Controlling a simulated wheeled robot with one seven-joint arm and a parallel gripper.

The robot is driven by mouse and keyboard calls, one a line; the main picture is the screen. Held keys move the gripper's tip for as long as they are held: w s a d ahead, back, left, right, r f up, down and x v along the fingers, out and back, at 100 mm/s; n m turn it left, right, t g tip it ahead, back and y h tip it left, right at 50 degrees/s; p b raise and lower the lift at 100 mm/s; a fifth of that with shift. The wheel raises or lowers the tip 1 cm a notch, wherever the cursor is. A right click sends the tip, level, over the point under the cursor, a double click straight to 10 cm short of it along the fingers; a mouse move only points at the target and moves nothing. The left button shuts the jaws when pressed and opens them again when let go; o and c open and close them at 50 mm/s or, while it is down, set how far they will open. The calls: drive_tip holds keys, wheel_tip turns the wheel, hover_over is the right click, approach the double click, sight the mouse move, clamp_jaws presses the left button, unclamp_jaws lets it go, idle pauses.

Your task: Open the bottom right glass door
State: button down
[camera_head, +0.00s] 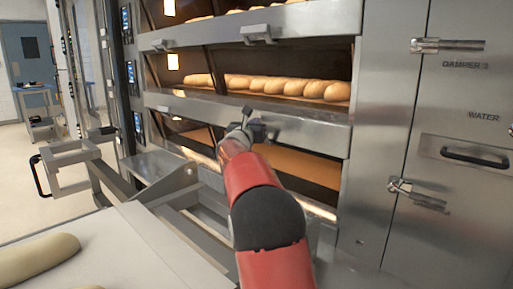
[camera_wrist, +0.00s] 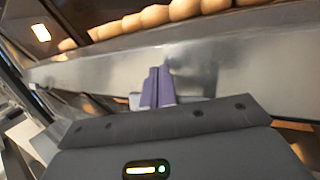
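The bottom right oven deck (camera_head: 300,165) shows a dark front with a tan, empty-looking surface inside, below a steel front strip (camera_head: 315,135). I cannot tell how the glass of its door stands. My gripper (camera_head: 250,122) is at this strip, in front of the bottom deck's upper edge. In the wrist view its two purple fingers (camera_wrist: 158,86) lie side by side, almost touching, against the steel strip (camera_wrist: 215,60). A small pale grey part shows beside the left finger. A handle there is mostly hidden, and I see nothing clearly gripped between the fingers.
Bread rolls (camera_head: 290,87) sit in the deck above, with another handle (camera_head: 262,33) on the strip higher up. A steel cabinet (camera_head: 455,130) with latches stands to the right. A loader table (camera_head: 130,245) with dough and a metal frame (camera_head: 75,165) stand at left front.

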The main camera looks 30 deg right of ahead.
drive_tip(key=shift+a+f+b, duration=0.15)
drive_tip(key=shift+f+b, duration=1.25)
drive_tip(key=shift+b, duration=0.05)
wheel_tip(320, 180, down, 2)
drive_tip(key=shift+f+b, duration=0.1)
drive_tip(key=shift+b, duration=1.15)
drive_tip(key=shift+r, duration=0.2)
drive_tip(key=r+b+v, duration=0.1)
drive_tip(key=b+v, duration=0.3)
drive_tip(key=v, duration=0.3)
drive_tip(key=shift+a+r, duration=0.1)
drive_tip(key=shift+r, duration=0.1)
